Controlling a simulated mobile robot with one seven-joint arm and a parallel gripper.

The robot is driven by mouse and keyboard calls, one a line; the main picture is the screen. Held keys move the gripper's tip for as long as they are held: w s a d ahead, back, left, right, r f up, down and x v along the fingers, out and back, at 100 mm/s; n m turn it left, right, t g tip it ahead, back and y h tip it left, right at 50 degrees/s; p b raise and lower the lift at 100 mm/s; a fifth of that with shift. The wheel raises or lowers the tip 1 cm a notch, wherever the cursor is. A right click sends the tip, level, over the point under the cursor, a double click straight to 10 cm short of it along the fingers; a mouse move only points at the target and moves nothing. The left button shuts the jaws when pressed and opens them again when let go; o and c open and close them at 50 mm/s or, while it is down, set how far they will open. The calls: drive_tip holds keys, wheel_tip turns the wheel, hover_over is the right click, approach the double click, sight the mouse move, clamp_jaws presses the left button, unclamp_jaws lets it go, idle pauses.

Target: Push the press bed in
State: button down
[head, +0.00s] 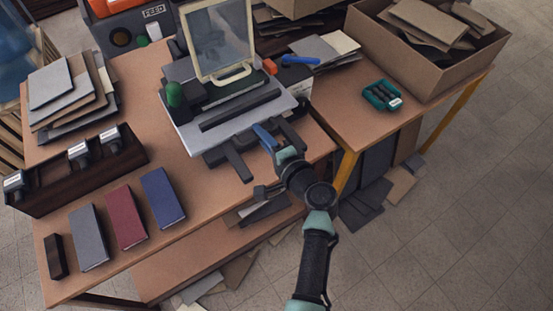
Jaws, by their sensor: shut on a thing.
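The press stands on the wooden table, with a raised, tilted frame (219,40) at its back. Its press bed (205,140) is a light grey plate with a dark bar across it, reaching toward the table's front edge. A dark handle-like bar (236,156) juts from the bed's front. My gripper (277,138) is at the front right of the bed, one finger blue and one dark. It appears shut on the bed's front bar, though the fingers partly hide the contact.
A green knob (175,95) stands at the bed's left. Grey, red and blue books (125,217) and a dark stamp rack (80,172) lie to the left. A cardboard box (430,55) and a teal holder (382,96) are on the right table. Sheets litter the floor.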

sight(249, 117)
drive_tip(key=shift+r+b+x, duration=0.2)
drive_tip(key=shift+b+x, duration=0.2)
drive_tip(key=shift+x, duration=0.6)
drive_tip(key=shift+r+b+x, duration=0.2)
drive_tip(key=shift+b+x, duration=0.2)
drive_tip(key=shift+x, duration=0.6)
drive_tip(key=shift+r+b+x, duration=0.25)
drive_tip(key=shift+b+x, duration=0.15)
drive_tip(key=shift+x, duration=0.6)
drive_tip(key=shift+w, duration=0.15)
drive_tip(key=c, duration=0.8)
unclamp_jaws()
drive_tip(key=shift+c, duration=0.2)
drive_tip(key=v, duration=1.3)
drive_tip(key=shift+p, duration=0.4)
